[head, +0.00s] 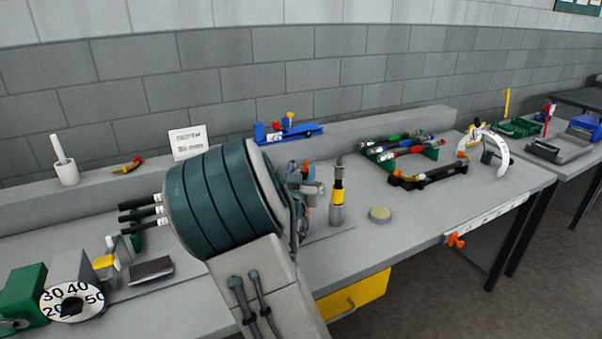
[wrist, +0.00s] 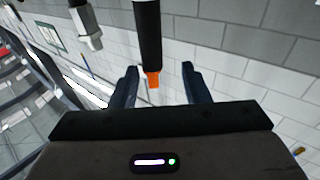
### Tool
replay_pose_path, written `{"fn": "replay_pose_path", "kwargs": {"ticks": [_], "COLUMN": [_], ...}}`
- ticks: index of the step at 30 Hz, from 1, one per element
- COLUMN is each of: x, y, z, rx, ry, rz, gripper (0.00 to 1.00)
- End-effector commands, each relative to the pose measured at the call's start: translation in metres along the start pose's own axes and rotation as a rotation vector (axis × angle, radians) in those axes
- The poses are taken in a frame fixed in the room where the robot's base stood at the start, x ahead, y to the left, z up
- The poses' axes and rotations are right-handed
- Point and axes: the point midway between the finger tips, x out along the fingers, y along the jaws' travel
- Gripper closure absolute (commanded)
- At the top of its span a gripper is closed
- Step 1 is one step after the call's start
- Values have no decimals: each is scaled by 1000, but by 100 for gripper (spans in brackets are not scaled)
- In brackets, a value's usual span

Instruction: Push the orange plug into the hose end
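In the wrist view the orange plug (wrist: 153,79) sits at the end of a black hose (wrist: 148,35), with only a short orange part showing. I cannot tell how deep it is in the hose. My gripper (wrist: 158,72) has its two dark fingers apart, one on each side of the plug, with a visible gap on both sides. It appears to hold nothing. In the head view my own arm hides most of the gripper area, and I cannot clearly make out the plug there.
A black and yellow upright tool (head: 337,195) and a round pale disc (head: 380,214) stand right of my arm. A green rack (head: 405,150) holds several hoses. Black hoses (head: 140,210) lie left, near a dial (head: 72,302). A grey metal fitting (wrist: 88,30) is beside the hose.

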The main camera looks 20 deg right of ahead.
Motion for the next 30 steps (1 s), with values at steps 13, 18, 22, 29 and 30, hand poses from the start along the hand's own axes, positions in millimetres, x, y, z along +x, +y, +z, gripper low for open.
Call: {"fn": "replay_pose_path", "kwargs": {"ticks": [13, 18, 22, 29, 30], "x": [-22, -60, -90, -127, -131], "y": [-1, 0, -1, 0, 0], "z": [0, 0, 0, 0, 0], "rx": [4, 3, 4, 1, 1], "ry": [-1, -2, -2, -1, -1], "rz": [-1, -3, -4, -1, -2], "gripper": [58, 58, 58, 58, 58]}}
